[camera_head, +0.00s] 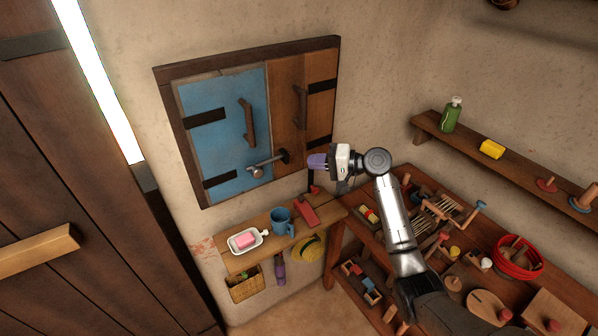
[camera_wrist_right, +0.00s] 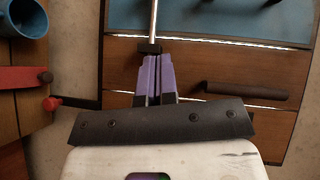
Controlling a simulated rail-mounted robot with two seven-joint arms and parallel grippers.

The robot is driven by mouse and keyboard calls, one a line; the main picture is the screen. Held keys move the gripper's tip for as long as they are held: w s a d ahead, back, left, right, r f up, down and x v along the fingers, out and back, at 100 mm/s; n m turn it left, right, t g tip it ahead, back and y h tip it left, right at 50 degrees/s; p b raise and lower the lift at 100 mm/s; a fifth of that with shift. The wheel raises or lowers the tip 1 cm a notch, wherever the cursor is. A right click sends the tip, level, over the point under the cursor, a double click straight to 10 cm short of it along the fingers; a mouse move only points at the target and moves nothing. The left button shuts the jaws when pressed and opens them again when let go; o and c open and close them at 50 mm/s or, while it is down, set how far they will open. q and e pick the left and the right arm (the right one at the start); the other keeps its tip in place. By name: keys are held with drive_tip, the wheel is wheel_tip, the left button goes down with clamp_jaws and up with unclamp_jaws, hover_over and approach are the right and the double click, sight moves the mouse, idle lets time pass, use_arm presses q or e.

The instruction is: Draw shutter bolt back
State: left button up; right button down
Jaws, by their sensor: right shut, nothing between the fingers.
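The shutter has a blue left leaf (camera_head: 225,118) and a brown wooden right leaf (camera_head: 287,75) in a dark frame. A metal bolt (camera_head: 268,162) lies across the seam of the leaves, with a small knob (camera_head: 257,172) at its left and a dark bracket (camera_head: 285,157) at its right. The bolt's rod (camera_wrist_right: 153,18) also shows in the wrist view. My right gripper (camera_head: 311,160) has purple fingers, shut and empty, just right of the bracket. In the wrist view the fingertips (camera_wrist_right: 151,58) line up with the bolt's dark end; contact cannot be told. My left gripper is not in view.
Below the shutter, a small shelf (camera_head: 240,262) holds a soap dish (camera_head: 245,240), a blue mug (camera_head: 281,222) and a red object (camera_head: 305,211). A cluttered workbench (camera_head: 420,240) stands at right beneath my right arm. A wall shelf (camera_head: 520,165) holds a green bottle (camera_head: 451,115).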

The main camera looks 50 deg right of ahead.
sight(254, 176)
drive_tip(key=p+x, duration=0.1)
drive_tip(key=x, duration=0.7)
drive_tip(key=shift+r, duration=0.1)
drive_tip(key=a, duration=0.1)
drive_tip(key=w+a, duration=0.1)
drive_tip(key=a+f+p, duration=0.1)
drive_tip(key=a, duration=0.1)
drive_tip(key=shift+w+a+f, duration=0.1)
drive_tip(key=shift+w, duration=0.25)
drive_tip(key=shift+a, duration=0.15)
drive_tip(key=a+p, duration=0.1)
drive_tip(key=a, duration=0.1)
drive_tip(key=w+a+p, duration=0.1)
drive_tip(key=a, duration=0.2)
drive_tip(key=shift+w+a, duration=0.15)
drive_tip(key=shift+a, duration=0.25)
